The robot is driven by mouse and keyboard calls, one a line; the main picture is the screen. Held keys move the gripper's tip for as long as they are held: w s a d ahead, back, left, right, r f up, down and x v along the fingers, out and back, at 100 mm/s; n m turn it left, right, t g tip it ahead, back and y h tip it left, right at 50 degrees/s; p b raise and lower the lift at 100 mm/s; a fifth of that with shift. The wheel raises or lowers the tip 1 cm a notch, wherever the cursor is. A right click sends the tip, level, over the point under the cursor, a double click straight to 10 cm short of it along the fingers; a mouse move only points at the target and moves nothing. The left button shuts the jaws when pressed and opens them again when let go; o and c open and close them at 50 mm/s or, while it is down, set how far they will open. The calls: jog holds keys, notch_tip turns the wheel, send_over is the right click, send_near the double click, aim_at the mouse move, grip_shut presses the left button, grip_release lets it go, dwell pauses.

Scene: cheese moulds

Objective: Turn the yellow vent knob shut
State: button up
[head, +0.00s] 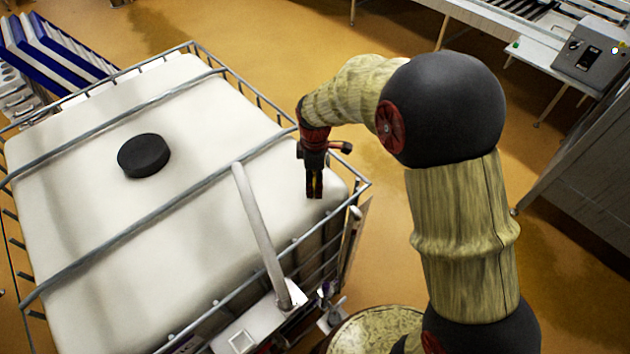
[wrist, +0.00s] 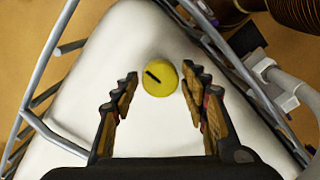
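In the wrist view the yellow vent knob (wrist: 160,78) is a round disc with a dark slot or bar across it, slanting down to the right. It sits on the white tank top (wrist: 150,125). My gripper (wrist: 158,82) is open, with one finger to the left of the knob and one to the right, and a gap shows on both sides. In the head view my gripper (head: 314,192) points down over the near right corner of the white tank (head: 100,245). The knob is hidden there, and the height of the fingertips above it is hard to tell.
A metal cage (head: 366,184) surrounds the tank, with bars across its top. A black round lid (head: 144,156) sits on the tank. A pale pipe (head: 258,235) rises at the tank's near side. A grey machine (head: 592,58) stands at the far right. Orange floor lies between.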

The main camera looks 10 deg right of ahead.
jog(key=c, duration=0.8)
jog(key=shift+m, duration=0.3)
jog(key=m+b, duration=0.1)
jog(key=m, duration=0.2)
jog(key=shift+m, duration=0.4)
jog(key=m+b, duration=0.1)
jog(key=m, duration=0.3)
jog(key=shift+m, duration=0.3)
jog(key=m, duration=0.4)
jog(key=shift+b, duration=0.35)
jog(key=shift+m, duration=2.5)
